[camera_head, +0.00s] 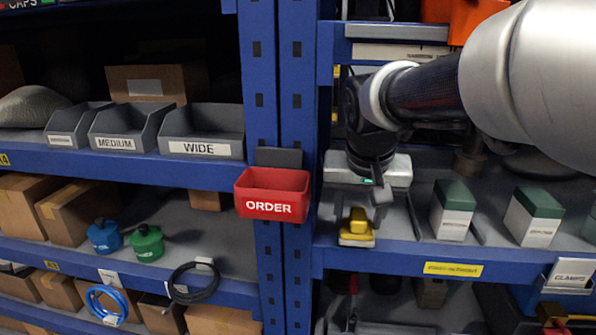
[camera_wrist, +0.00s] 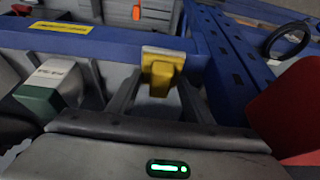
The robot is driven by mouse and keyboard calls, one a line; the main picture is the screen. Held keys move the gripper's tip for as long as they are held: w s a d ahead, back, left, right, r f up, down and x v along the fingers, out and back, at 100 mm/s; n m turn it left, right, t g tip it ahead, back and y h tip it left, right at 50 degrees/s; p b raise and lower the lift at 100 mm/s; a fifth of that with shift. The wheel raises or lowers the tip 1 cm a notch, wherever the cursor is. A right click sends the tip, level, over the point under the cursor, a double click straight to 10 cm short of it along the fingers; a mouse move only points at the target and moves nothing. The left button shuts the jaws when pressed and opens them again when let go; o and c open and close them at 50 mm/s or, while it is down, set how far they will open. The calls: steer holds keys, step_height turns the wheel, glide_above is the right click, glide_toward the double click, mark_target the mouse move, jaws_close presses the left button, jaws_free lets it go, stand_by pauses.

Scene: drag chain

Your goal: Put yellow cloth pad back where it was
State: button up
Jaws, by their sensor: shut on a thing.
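The yellow cloth pad (camera_head: 357,226) is at the front edge of the right-hand shelf, just right of the blue upright. It has a narrow raised part on a wider, paler base. My gripper (camera_head: 366,210) reaches down from above and behind the pad. In the wrist view the pad (camera_wrist: 161,78) sits between the two grey fingers of my gripper (camera_wrist: 160,90), which are shut on it. I cannot tell whether its base rests on the shelf or is just above it.
Green-and-white boxes (camera_head: 453,211) stand right of the pad on the same shelf (camera_head: 400,228), behind a thin divider. A red ORDER bin (camera_head: 272,194) hangs on the blue uprights to the left.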

mark_target(358, 208)
steer(key=shift+w+d, duration=0.15)
steer(key=shift+w, duration=0.6)
steer(key=shift+w+d, duration=0.25)
steer(key=shift+w, duration=1)
steer(key=shift+x, duration=0.8)
steer(key=shift+f, duration=0.2)
steer(key=o, duration=1)
steer(key=shift+r, duration=0.15)
